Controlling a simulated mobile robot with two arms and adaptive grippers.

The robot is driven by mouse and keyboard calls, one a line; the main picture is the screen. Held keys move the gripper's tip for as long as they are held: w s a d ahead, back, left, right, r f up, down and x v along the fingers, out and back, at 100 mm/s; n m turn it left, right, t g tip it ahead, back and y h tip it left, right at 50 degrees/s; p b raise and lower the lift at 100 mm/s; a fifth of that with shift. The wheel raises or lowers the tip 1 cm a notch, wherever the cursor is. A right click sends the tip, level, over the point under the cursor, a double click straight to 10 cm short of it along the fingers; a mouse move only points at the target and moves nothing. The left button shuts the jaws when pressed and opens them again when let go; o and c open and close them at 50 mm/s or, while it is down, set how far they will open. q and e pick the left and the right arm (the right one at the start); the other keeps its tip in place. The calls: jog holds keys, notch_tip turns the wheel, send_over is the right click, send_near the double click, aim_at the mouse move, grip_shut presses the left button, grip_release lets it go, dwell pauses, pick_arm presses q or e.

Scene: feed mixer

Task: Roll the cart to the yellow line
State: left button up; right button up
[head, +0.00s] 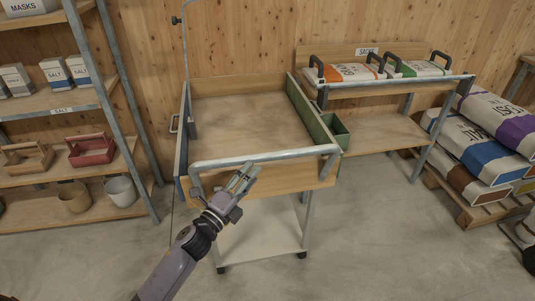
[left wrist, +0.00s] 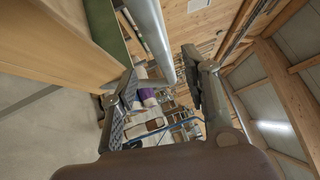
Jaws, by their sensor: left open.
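The cart (head: 250,178) has a wooden tray top, a pale lower shelf (head: 262,238) and small dark casters. Its grey metal handle bar (head: 265,157) runs along the near side. My left gripper (head: 246,174) is open at the near side of the cart, close to the bar. The yellow line is not in view. My right gripper is not in view.
Shelves (head: 75,100) with salt boxes, baskets and pots stand at the left. A wooden bench (head: 385,133) with sacks on its upper shelf stands behind right. Stacked bags (head: 485,140) lie on a pallet (head: 470,214) at the right. The near concrete floor (head: 390,245) is clear.

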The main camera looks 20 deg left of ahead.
aim_at(264, 161)
pick_arm(q)
jog(key=p+x, duration=0.1)
jog(key=x, duration=0.8)
jog(key=shift+c, duration=0.5)
jog(key=shift+f, duration=0.1)
grip_shut()
